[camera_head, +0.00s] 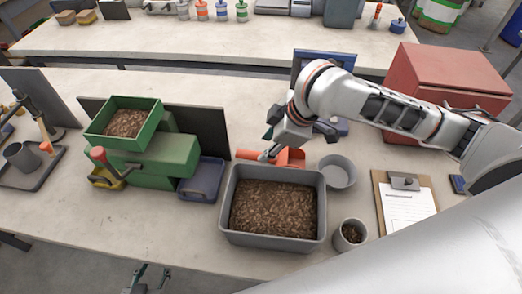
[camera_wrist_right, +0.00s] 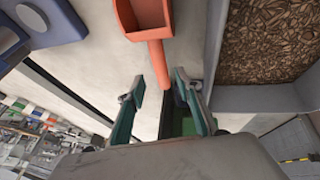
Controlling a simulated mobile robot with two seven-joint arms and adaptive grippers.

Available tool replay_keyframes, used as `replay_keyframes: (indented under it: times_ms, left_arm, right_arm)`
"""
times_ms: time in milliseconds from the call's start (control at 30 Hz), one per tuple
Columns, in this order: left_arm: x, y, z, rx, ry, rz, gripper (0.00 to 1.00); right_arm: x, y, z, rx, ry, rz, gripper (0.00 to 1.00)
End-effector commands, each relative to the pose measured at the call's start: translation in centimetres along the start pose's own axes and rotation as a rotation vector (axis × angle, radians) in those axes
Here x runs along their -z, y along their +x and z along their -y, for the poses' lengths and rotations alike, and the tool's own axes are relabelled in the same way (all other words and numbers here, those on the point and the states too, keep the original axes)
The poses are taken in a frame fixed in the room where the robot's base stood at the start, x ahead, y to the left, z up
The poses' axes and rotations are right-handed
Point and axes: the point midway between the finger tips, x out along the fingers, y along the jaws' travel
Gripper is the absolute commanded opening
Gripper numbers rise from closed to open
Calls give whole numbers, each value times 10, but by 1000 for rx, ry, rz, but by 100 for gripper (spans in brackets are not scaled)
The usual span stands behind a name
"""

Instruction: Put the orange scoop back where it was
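The orange scoop (camera_head: 287,157) lies on the table just behind the grey pellet tray (camera_head: 272,241), its handle pointing left. In the right wrist view the scoop (camera_wrist_right: 144,14) shows its bowl at the top and its handle running down between my fingertips. My right gripper (camera_head: 268,147) is over the handle end. In the wrist view this gripper (camera_wrist_right: 158,80) has its fingers apart, with a gap on each side of the handle. My left gripper (camera_head: 150,277) is at the bottom edge of the head view, fingers apart and empty, far from the scoop.
A green machine (camera_head: 165,160) with a pellet hopper and red handle stands left of the tray. A round grey bowl (camera_head: 338,172), a small pellet cup (camera_head: 349,236) and a clipboard (camera_head: 407,205) are to the right. A red box (camera_head: 440,75) stands behind my right arm.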

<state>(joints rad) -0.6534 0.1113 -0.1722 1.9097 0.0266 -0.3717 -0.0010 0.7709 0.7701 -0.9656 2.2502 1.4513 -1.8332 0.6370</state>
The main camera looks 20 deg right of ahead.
Motion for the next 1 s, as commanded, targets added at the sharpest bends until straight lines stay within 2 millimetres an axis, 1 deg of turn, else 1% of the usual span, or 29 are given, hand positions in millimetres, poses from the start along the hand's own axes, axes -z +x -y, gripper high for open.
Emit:
replay_keyframes:
  times_ms: [33,100,200,300,433,867,933,1000]
  left_arm:
    - [0,0,0,0,-1,0,40]
    - [0,0,0,0,-1,0,40]
    - [0,0,0,0,0,0,40]
    - [0,0,0,0,2,0,40]
    - [-1,0,2,0,7,1,40]
    - [-3,-1,4,-1,14,4,40]
    - [-5,-2,1,-1,0,8,40]
    - [-6,-2,-2,-6,-22,8,40]
  right_arm:
    - [0,-10,-2,-4,-3,-2,35]
    - [0,-22,-1,-3,-2,-2,35]
    - [0,-34,-1,-3,-1,-1,35]
    - [0,-40,0,-1,-1,-1,35]
    - [0,-44,0,1,1,0,35]
    - [0,-44,0,1,1,-1,35]
    - [2,-43,1,3,2,-6,35]
    - [9,-43,3,9,10,-28,35]
